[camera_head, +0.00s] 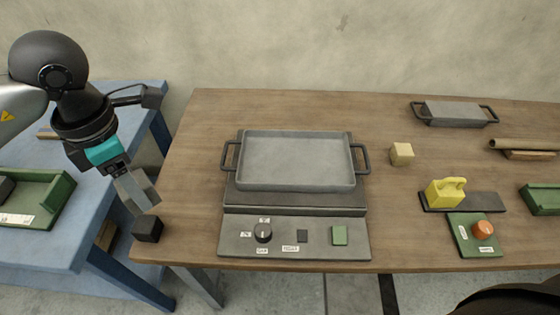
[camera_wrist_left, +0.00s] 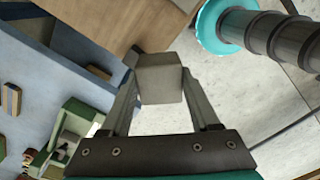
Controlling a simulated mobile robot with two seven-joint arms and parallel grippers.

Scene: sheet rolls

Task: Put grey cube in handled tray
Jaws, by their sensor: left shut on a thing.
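My left gripper (camera_head: 148,205) hangs by the front left corner of the brown table. In the left wrist view, the grey cube (camera_wrist_left: 160,80) sits between its fingertips, and the gripper is shut on it. In the head view, a very dark cube (camera_head: 147,229) shows just below the fingertips; I cannot tell whether it is the held cube in shadow. The grey handled tray (camera_head: 295,161) stands on a dark control unit, to the right of the gripper. It looks empty, with a handle at each end. My right gripper is not in view.
The control unit (camera_head: 232,223) has a knob and buttons in front. A beige cube (camera_head: 402,154), a yellow handled block (camera_head: 445,192) and a smaller grey handled piece (camera_head: 455,114) are to the right. A blue table (camera_head: 98,222) stands left, across a gap. The table's left strip is clear.

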